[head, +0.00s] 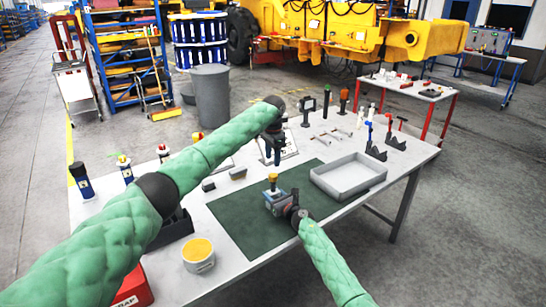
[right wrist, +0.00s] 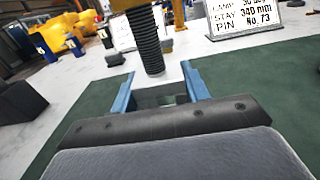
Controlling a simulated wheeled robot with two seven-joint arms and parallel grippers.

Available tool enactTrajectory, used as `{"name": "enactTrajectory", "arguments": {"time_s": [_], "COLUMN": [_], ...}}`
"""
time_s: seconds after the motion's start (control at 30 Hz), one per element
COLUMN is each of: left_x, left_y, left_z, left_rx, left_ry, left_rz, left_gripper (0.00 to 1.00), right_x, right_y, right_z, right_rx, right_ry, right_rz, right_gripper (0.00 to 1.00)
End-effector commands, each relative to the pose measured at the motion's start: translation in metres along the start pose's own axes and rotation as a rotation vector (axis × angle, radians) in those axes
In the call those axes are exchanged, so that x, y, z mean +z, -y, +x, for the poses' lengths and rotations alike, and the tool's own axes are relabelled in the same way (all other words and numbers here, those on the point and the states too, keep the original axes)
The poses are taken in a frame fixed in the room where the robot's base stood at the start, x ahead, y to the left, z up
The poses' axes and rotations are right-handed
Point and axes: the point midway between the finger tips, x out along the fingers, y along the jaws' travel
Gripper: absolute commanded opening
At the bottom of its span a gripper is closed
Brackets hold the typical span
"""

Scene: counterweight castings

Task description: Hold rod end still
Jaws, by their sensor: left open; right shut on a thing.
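The rod end shows in the right wrist view as a dark threaded rod (right wrist: 149,45) standing upright, with a yellow part at its top. In the head view its yellow top (head: 272,178) rises above the green mat (head: 230,215). My right gripper (head: 276,201) is low over the mat, shut on the rod end's base; its blue fingers (right wrist: 160,92) flank a grey piece below the thread. The exact contact is partly hidden. My left gripper (head: 275,152) is open and empty, farther back in front of a white sign, apart from the rod end.
A grey tray (head: 348,190) lies right of the mat. A yellow-topped tin (head: 198,262) stands at the front left. The mat's front is clear.

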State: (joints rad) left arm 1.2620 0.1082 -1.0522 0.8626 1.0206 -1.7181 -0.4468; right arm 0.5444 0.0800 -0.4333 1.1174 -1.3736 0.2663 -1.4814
Motion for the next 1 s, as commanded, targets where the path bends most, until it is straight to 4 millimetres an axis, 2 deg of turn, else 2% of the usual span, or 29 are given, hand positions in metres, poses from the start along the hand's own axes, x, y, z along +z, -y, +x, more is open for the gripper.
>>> {"name": "enactTrajectory", "arguments": {"time_s": [0.4,0.6,0.8,1.0], "left_x": [-0.0006,-0.0006,-0.0006,-0.0006], "left_y": [-0.0011,-0.0011,-0.0011,-0.0011], "left_z": [0.0000,0.0000,0.0000,0.0000], "left_rx": [0.007,0.007,0.007,0.007], "left_ry": [-0.002,-0.001,0.000,0.000], "left_rz": [-0.591,-0.809,-0.911,-0.926], "left_gripper": [0.49,0.49,0.49,0.49], "right_x": [-0.0001,0.0000,0.0001,0.0002], "right_y": [0.0003,0.0004,0.0004,0.0004], "right_z": [0.0000,0.0000,0.0000,0.0000], "right_rx": [0.000,-0.001,-0.001,-0.001], "right_ry": [0.000,0.000,0.000,0.000], "right_rz": [0.000,0.000,0.000,0.000], "right_gripper": [0.00,0.00,0.00,0.00]}}
